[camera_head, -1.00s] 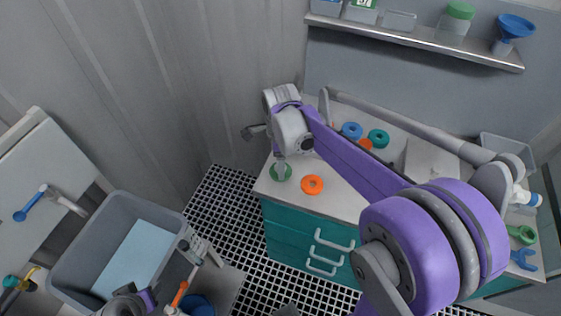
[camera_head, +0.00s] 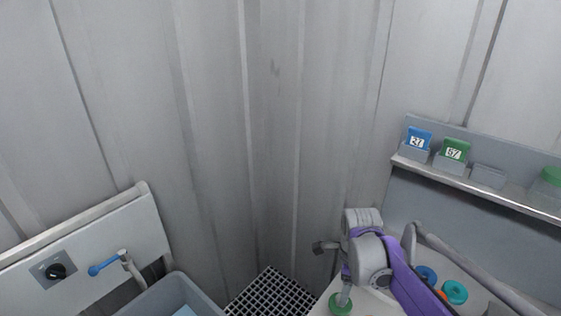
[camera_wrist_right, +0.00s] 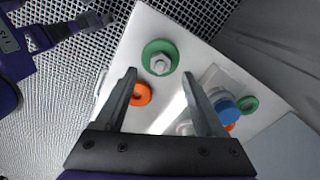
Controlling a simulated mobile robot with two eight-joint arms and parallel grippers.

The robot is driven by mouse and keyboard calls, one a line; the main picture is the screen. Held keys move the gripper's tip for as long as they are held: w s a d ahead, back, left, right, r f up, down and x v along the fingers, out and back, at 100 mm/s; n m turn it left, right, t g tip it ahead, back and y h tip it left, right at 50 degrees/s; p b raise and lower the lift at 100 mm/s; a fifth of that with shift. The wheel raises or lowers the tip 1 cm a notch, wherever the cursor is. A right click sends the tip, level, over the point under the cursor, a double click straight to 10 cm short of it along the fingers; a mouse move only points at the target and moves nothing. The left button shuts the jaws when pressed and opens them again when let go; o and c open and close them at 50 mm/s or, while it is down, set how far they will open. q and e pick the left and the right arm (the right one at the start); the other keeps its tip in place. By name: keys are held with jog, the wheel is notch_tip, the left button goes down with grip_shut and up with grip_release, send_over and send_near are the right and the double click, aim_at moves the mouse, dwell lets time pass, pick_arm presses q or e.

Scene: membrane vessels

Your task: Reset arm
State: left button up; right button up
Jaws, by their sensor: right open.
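My right gripper (camera_head: 344,293) hangs at the near left corner of the white counter, its purple arm coming in from the lower right. In the right wrist view the gripper (camera_wrist_right: 160,84) is open, with nothing between its fingers. A green ring (camera_head: 341,304) lies on the counter under it. The ring also shows in the wrist view (camera_wrist_right: 173,50), around a pale hex-shaped piece. An orange ring (camera_wrist_right: 141,94) is partly behind the left finger. My left gripper is not seen in the head view.
Blue (camera_head: 427,275) and teal (camera_head: 454,292) rings lie farther along the counter (camera_wrist_right: 135,40). A shelf (camera_head: 470,186) with numbered cards runs along the right wall. A grey basin (camera_head: 178,290) and a blue-handled tap (camera_head: 105,265) are at lower left. Floor grating (camera_head: 270,296) lies between.

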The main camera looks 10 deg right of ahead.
jog(key=s+a+f+n+t, duration=0.1)
jog(key=s+a+n+t, duration=0.1)
jog(key=s+n, duration=0.5)
jog(key=s+a+n+t, duration=0.3)
jog(key=s+n, duration=0.4)
jog(key=n, duration=0.9)
jog(key=shift+s+a+f+t, duration=0.3)
jog(key=shift+a+f, duration=0.1)
jog(key=shift+a, duration=0.5)
